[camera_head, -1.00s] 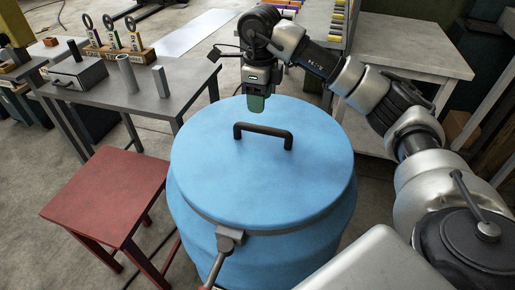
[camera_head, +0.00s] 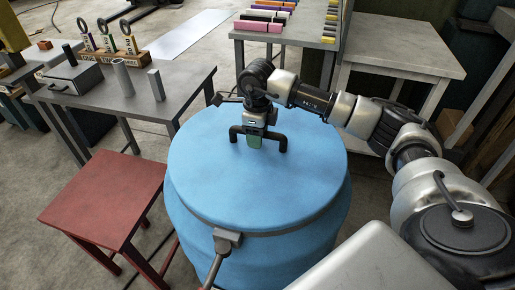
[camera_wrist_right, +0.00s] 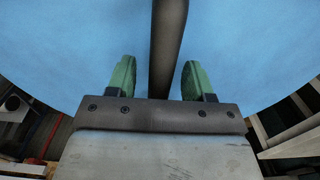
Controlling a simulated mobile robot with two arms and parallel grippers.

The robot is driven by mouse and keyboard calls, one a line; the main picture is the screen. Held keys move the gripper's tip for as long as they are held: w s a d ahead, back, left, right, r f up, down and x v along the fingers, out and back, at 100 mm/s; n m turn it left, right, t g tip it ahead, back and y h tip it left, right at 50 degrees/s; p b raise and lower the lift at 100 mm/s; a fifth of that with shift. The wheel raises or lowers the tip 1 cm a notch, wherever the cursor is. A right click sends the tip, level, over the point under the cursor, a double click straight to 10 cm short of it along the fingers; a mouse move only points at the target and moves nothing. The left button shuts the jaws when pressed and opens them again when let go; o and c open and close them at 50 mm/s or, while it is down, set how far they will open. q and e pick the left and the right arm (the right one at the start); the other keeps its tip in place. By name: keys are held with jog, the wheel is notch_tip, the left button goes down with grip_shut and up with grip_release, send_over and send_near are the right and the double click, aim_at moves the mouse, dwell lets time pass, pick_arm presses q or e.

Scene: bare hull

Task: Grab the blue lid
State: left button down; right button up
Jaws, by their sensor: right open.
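The blue lid (camera_head: 230,185) lies on top of a blue drum (camera_head: 275,255) in the head view. Its dark bar handle (camera_head: 283,143) stands up from the middle. My right gripper (camera_head: 254,141) is at the handle, pointing down. In the right wrist view the open green fingertips (camera_wrist_right: 157,80) are on either side of the dark handle (camera_wrist_right: 168,40), with a gap on each side. The blue lid (camera_wrist_right: 80,40) fills the background there. Part of the handle is hidden behind my gripper in the head view. My left gripper is not seen.
A clamp lever (camera_head: 226,241) sticks out at the drum's front rim. A red stool (camera_head: 100,195) stands at the left. A grey workbench (camera_head: 130,95) with tools is behind it. A light table (camera_head: 400,50) and a shelf with coloured blocks (camera_head: 265,27) stand at the back.

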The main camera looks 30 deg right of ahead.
jog(key=shift+f, duration=0.2)
dwell(0.4)
grip_shut()
dwell(0.3)
dwell(1.0)
jog(key=shift+r, duration=0.15)
